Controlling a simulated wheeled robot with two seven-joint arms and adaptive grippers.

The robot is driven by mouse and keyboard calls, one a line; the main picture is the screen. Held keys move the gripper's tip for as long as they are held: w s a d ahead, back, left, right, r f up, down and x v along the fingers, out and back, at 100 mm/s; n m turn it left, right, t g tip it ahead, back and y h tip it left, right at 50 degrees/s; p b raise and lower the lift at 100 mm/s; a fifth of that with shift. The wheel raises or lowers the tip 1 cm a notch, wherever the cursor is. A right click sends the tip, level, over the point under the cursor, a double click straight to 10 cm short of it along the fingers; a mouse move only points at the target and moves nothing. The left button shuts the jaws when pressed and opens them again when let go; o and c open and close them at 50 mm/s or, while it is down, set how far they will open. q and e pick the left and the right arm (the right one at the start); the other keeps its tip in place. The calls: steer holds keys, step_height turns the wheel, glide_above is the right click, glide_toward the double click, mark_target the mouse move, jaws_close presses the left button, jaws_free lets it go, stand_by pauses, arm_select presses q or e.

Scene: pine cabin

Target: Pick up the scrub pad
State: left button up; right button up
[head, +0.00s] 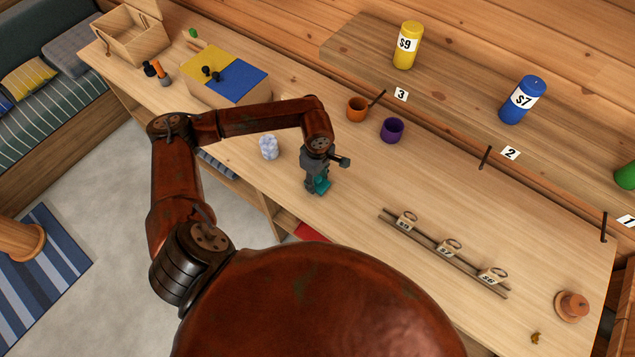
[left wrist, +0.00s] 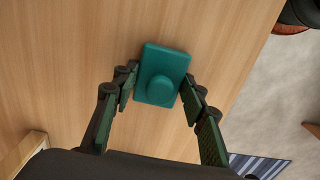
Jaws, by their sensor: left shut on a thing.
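The scrub pad (left wrist: 164,62) is a teal rectangular block with a round knob on its face. In the left wrist view it sits between the two fingers of my left gripper (left wrist: 160,86), which is shut on it. In the head view the teal pad (head: 322,186) shows at the tip of my left gripper (head: 315,184), over the front part of the wooden bench (head: 350,205). The gripper partly hides the pad there. I cannot tell whether the pad touches the bench top. My right gripper is not in view.
A whitish-blue bumpy cup-like thing (head: 268,147) stands left of the gripper. An orange mug (head: 357,109) and a purple cup (head: 392,130) stand behind it. A rail with tagged hooks (head: 442,252) lies to the right. A box with yellow and blue panels (head: 236,80) stands back left.

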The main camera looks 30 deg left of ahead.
arm_select(q)
steer(key=c, duration=0.5)
steer(key=shift+r, duration=0.1)
steer(key=shift+r, duration=0.2)
step_height(320, 180, up, 2)
steer(key=shift+r, duration=0.1)
steer(key=s+d+r, duration=0.6)
steer(key=s, duration=0.1)
steer(key=s+d+r+b, duration=0.1)
steer(key=s+d+r, duration=0.2)
steer(key=r, duration=0.1)
steer(key=shift+s+r, duration=0.1)
steer(key=shift+s, duration=0.25)
